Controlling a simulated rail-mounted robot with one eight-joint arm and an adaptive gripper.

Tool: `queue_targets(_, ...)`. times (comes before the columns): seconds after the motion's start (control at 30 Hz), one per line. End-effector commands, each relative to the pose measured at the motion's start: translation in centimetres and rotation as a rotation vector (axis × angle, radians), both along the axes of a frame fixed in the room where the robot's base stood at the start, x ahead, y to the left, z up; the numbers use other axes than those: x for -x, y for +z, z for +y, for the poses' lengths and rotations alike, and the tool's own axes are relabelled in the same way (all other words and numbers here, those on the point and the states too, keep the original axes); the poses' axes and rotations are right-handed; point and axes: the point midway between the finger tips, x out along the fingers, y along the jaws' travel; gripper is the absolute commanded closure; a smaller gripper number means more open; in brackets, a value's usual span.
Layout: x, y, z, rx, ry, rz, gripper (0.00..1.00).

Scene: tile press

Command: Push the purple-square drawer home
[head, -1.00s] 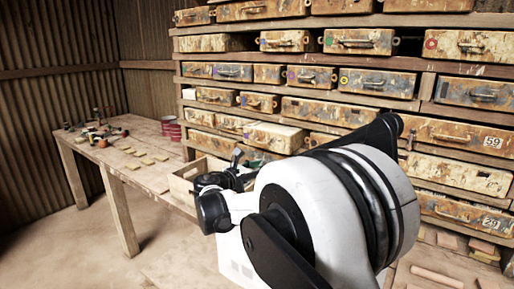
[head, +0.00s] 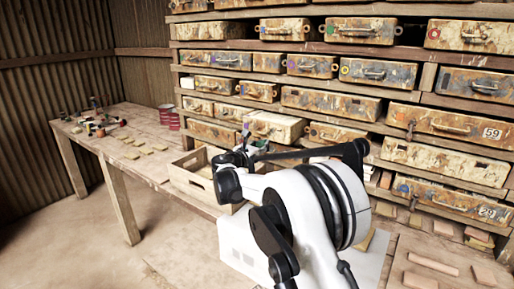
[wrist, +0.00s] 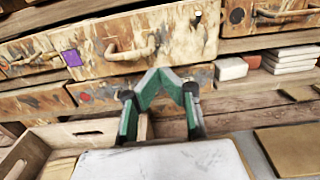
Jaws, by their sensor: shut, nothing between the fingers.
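The purple-square drawer (wrist: 150,40) has a worn cream and rust front with a bar handle (wrist: 130,47). Its purple square (wrist: 72,57) is at the left end of the front. In the head view a drawer with a pale top (head: 277,122), seemingly this one, stands out from the rack, and my arm partly hides its front. My gripper (wrist: 163,77) has green fingers, shut at the tips with nothing between them. The tips appear at the lower edge of the drawer front, right of and below the handle. I cannot tell whether they touch it. My gripper in the head view (head: 246,138) is beside the drawer.
A wooden crate (head: 188,181) stands on the bench below the drawer, left of my gripper, and shows in the wrist view (wrist: 38,143). Other closed drawers surround the purple-square one. Tiles (wrist: 290,58) lie on a shelf at right. Small tiles and tools are on the left bench (head: 112,128).

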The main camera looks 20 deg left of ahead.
Motion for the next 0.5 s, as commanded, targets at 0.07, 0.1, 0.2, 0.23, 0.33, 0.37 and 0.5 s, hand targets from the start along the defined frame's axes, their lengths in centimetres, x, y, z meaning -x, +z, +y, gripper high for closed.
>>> queue_targets(0.07,-0.9,0.1,-0.2,0.0,0.0,0.0,1.0)
queue_targets(0.1,-1.2,0.1,-0.3,0.0,0.001,0.0,1.0)
queue_targets(0.2,-1.8,0.0,-0.4,0.0,0.0,0.0,1.0)
queue_targets(0.23,-1.9,0.0,-0.5,0.0,0.0,0.0,1.0)
queue_targets(0.33,-2.1,0.0,-0.5,0.0,0.0,0.0,1.0)
queue_targets(0.37,-2.1,0.0,-0.5,0.0,0.001,0.0,1.0)
queue_targets(0.5,-2.1,0.0,-0.5,0.0,0.001,0.0,1.0)
